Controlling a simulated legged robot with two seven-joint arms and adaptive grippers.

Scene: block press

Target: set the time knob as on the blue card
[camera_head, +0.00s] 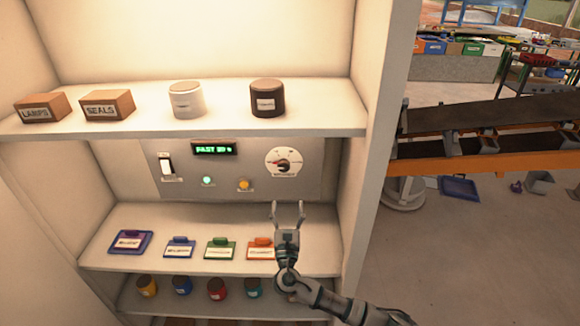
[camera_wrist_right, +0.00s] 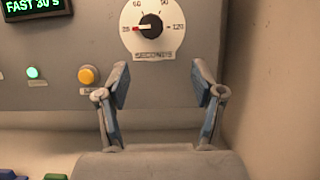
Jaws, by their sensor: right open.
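The time knob (camera_head: 284,166) is a black knob on a white round dial in the grey panel. In the right wrist view the knob (camera_wrist_right: 150,27) has its red mark at the left number, and the dial reads SECONDS. The blue card (camera_head: 179,248) lies on the shelf below; its label is too small to read. My right gripper (camera_head: 288,210) is open and empty, below and in front of the dial, apart from it. In the right wrist view its fingers (camera_wrist_right: 159,85) spread below the dial. My left gripper is out of view.
The panel also has a green display (camera_wrist_right: 34,6) reading FAST 30's, a switch (camera_head: 166,165), a green light (camera_head: 207,181) and a yellow button (camera_wrist_right: 88,75). The cabinet's right wall (camera_head: 372,150) is close.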

